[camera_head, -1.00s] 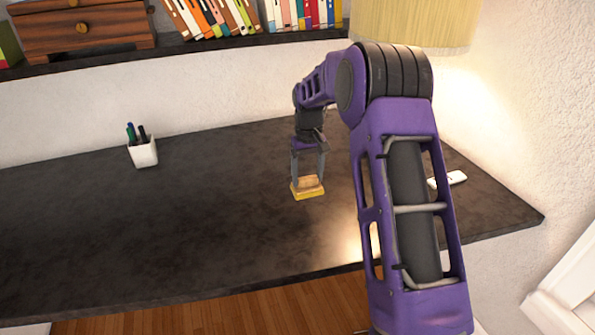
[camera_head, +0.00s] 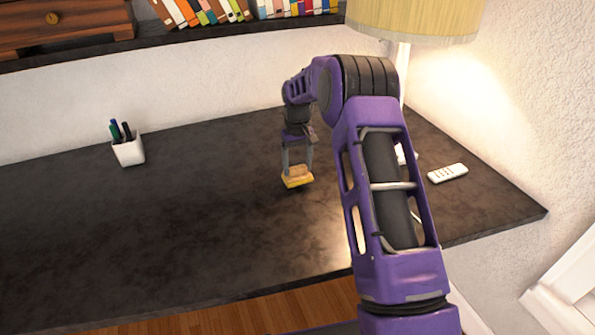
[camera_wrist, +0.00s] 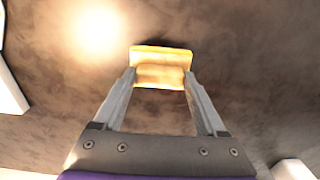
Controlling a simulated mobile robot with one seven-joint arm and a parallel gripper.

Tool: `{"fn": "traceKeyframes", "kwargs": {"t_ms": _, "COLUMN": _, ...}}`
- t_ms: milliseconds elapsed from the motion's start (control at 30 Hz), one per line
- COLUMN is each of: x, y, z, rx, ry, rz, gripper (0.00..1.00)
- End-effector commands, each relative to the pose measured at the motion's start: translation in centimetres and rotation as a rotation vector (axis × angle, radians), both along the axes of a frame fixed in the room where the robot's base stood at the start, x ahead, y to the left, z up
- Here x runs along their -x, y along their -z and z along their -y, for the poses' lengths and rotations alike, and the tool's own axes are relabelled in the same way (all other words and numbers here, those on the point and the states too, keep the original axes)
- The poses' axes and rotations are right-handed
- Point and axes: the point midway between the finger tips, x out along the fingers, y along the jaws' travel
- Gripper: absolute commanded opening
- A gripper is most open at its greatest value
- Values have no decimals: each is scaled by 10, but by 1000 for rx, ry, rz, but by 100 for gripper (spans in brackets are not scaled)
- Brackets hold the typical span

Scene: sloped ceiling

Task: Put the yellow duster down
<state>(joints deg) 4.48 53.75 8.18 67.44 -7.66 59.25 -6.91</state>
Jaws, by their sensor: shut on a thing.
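The yellow duster (camera_head: 298,181) is a small block with a yellow base and a tan, wood-like top. My gripper (camera_head: 298,168) points down over the dark desk (camera_head: 200,225) and is shut on the duster's top. In the wrist view the duster (camera_wrist: 161,56) sits between the tips of the two grey fingers (camera_wrist: 160,76), with the desk surface behind it. I cannot tell whether the duster's base touches the desk or hangs just above it.
A white pen cup (camera_head: 129,152) with pens stands at the left of the desk. A white remote (camera_head: 448,173) lies at the right, near a lamp (camera_head: 415,18). A shelf with books (camera_head: 205,12) runs above the back. The desk around the duster is clear.

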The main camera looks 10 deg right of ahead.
Motion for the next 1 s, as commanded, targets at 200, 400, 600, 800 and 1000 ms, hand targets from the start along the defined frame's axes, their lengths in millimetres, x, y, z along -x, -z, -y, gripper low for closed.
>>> {"fn": "traceKeyframes", "kwargs": {"t_ms": 200, "x": 0, "y": 23, "z": 0, "rx": -1, "ry": 0, "rz": -1, "gripper": 13}}
{"fn": "traceKeyframes", "kwargs": {"t_ms": 400, "x": 0, "y": 23, "z": 0, "rx": 0, "ry": 0, "rz": 0, "gripper": 13}}
{"fn": "traceKeyframes", "kwargs": {"t_ms": 600, "x": 0, "y": 26, "z": 0, "rx": 0, "ry": 0, "rz": -1, "gripper": 90}}
{"fn": "traceKeyframes", "kwargs": {"t_ms": 800, "x": 0, "y": 25, "z": 0, "rx": 0, "ry": 0, "rz": -1, "gripper": 100}}
{"fn": "traceKeyframes", "kwargs": {"t_ms": 1000, "x": 0, "y": 17, "z": 0, "rx": 0, "ry": 0, "rz": 1, "gripper": 100}}
